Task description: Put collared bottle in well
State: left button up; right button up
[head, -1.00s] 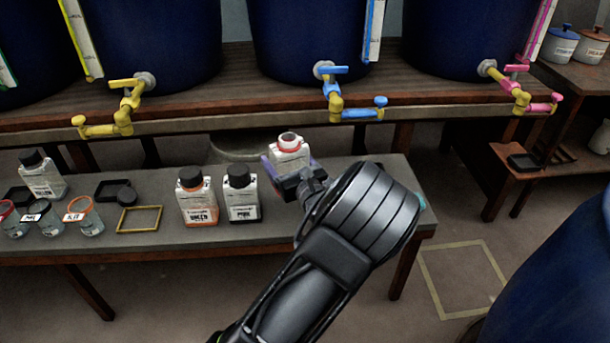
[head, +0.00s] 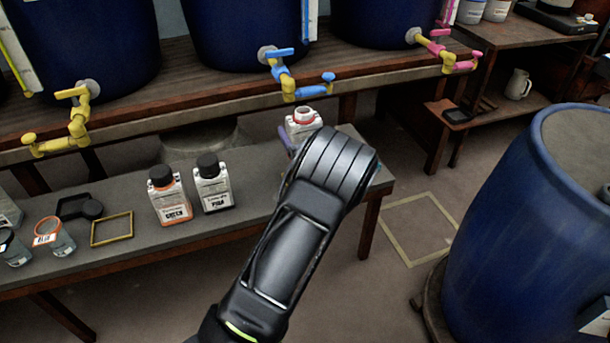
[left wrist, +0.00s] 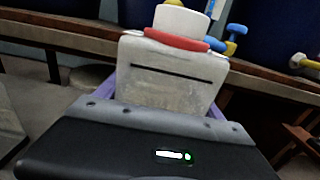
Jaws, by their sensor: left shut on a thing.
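The collared bottle (head: 303,122) is white with a red collar under a pale neck. In the head view it is above the back right part of the grey bench. It is upright or slightly tilted. In the left wrist view its broad side with a dark line (left wrist: 170,90) faces me. My left gripper (head: 297,140) is shut on it, with purple fingers on its sides, mostly hidden behind my arm in the head view. A small dark square holder (head: 457,115) lies on the lower right shelf; I cannot tell if this is the well. My right gripper is not in view.
Two black-capped bottles, orange-marked (head: 170,196) and dark-marked (head: 212,184), stand on the bench (head: 250,178). A yellow frame (head: 112,229), a black tray (head: 73,206) and jars are left. Taps overhang behind. A blue barrel (head: 500,220) stands right; the taped floor square (head: 418,228) is empty.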

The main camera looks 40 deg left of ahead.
pick_arm(q)
notch_tip(320, 180, down, 6)
jog(key=shift+r+b, duration=0.1)
jog(key=shift+b, duration=0.7)
jog(key=shift+f+b, duration=0.65)
jog(key=shift+f, duration=1.25)
jog(key=shift+f, duration=0.1)
jog(key=o, duration=1.4)
jog(key=p+v, duration=0.3)
jog(key=v, duration=0.9)
